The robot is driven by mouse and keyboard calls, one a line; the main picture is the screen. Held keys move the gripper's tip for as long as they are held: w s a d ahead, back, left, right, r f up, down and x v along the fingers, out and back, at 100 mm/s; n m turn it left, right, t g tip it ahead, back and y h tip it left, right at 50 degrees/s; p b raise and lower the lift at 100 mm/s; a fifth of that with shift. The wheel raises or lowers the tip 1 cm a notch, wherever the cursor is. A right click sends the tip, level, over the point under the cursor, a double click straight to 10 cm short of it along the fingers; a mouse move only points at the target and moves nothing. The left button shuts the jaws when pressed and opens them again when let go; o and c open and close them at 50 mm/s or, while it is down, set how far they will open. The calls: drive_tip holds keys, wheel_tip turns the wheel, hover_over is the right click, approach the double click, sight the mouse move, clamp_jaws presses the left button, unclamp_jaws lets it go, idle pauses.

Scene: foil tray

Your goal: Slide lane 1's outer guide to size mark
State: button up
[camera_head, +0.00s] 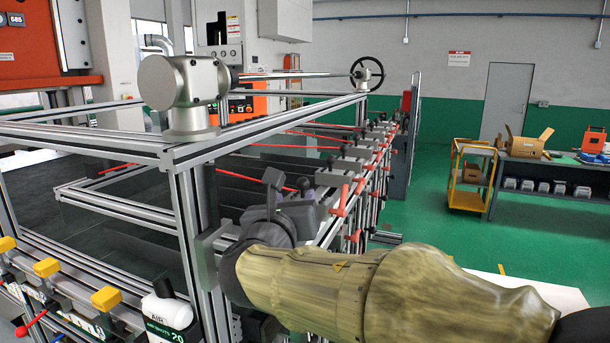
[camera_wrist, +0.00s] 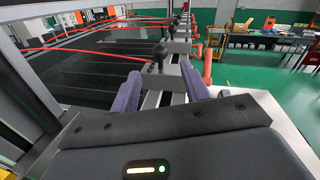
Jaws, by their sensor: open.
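My gripper (camera_wrist: 160,92) is open in the wrist view, its two purple fingers apart on either side of a metal rail. A grey clamp block with a black knob (camera_wrist: 159,56) stands on the rail just beyond and between the fingertips; I cannot tell whether they touch it. A red rod (camera_wrist: 85,52) runs left from near this block. In the head view my gripper (camera_head: 288,196) is at the near end of the row of guide clamps (camera_head: 335,178), partly hidden by my sleeved arm. Which clamp is lane 1's outer guide is unclear, and no size mark is readable.
An aluminium frame (camera_head: 184,225) with a grey gearbox (camera_head: 183,85) stands close left of my arm. Several red handles (camera_head: 342,198) line the rail's right side. A white bottle (camera_head: 167,315) is at lower left. Open green floor and a yellow cart (camera_head: 470,180) lie right.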

sight(301, 185)
drive_tip(key=w+p, duration=0.1)
drive_tip(key=w, duration=0.2)
drive_tip(key=w+d+p, duration=0.1)
drive_tip(key=w, duration=0.2)
drive_tip(key=w+p, duration=0.1)
drive_tip(key=w, duration=0.3)
drive_tip(key=shift+d+r, duration=0.1)
drive_tip(key=shift+d, duration=0.2)
drive_tip(key=shift+w+d+p, duration=0.1)
drive_tip(key=shift+w+p, duration=0.2)
drive_tip(key=shift+w, duration=0.3)
drive_tip(key=shift+s, duration=0.1)
drive_tip(key=shift+c, duration=0.3)
clamp_jaws()
